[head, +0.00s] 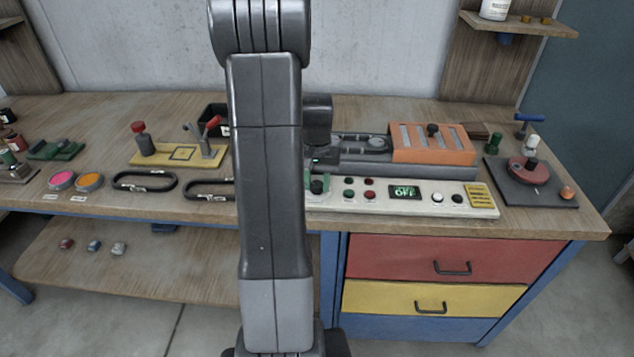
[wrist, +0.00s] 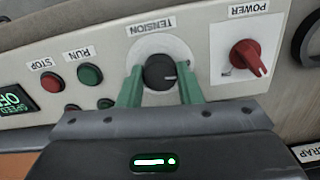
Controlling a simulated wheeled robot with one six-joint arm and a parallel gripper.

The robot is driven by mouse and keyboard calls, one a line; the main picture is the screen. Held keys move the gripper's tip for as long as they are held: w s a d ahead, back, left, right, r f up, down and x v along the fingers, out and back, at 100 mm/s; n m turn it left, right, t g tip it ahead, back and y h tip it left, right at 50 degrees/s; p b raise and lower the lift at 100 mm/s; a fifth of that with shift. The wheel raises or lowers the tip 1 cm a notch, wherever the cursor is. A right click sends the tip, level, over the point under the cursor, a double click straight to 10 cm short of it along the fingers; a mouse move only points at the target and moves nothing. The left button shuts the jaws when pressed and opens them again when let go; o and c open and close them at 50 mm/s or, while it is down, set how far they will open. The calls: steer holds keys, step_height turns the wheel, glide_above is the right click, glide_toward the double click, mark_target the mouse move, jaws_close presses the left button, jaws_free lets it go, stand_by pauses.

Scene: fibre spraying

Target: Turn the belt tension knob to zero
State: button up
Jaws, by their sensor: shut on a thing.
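The belt tension knob (wrist: 159,72) is a dark round knob with a light pointer line, on a pale round dial under an upside-down TENSION label (wrist: 151,27) in the wrist view. The pointer line points to the right in that picture. My gripper (wrist: 160,88) has green fingers, one on each side of the knob, and is shut on it. In the head view the knob (head: 317,187) shows small at the left of the pale control panel (head: 405,205), beside my arm, which hides part of the panel.
A red POWER switch (wrist: 248,58) is close to the right of the knob in the wrist view. The green RUN button (wrist: 90,75) and red STOP button (wrist: 52,82) are to its left. The speed display (head: 404,193) reads OFF. An orange cover (head: 432,145) stands behind the panel.

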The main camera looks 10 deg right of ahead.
mark_target(317, 183)
steer(key=shift+n, duration=0.5)
steer(key=o, duration=1)
step_height(317, 183, up, 14)
steer(key=shift+f+b, duration=0.1)
steer(key=shift+b, duration=0.2)
step_height(317, 183, down, 14)
stand_by(0.6)
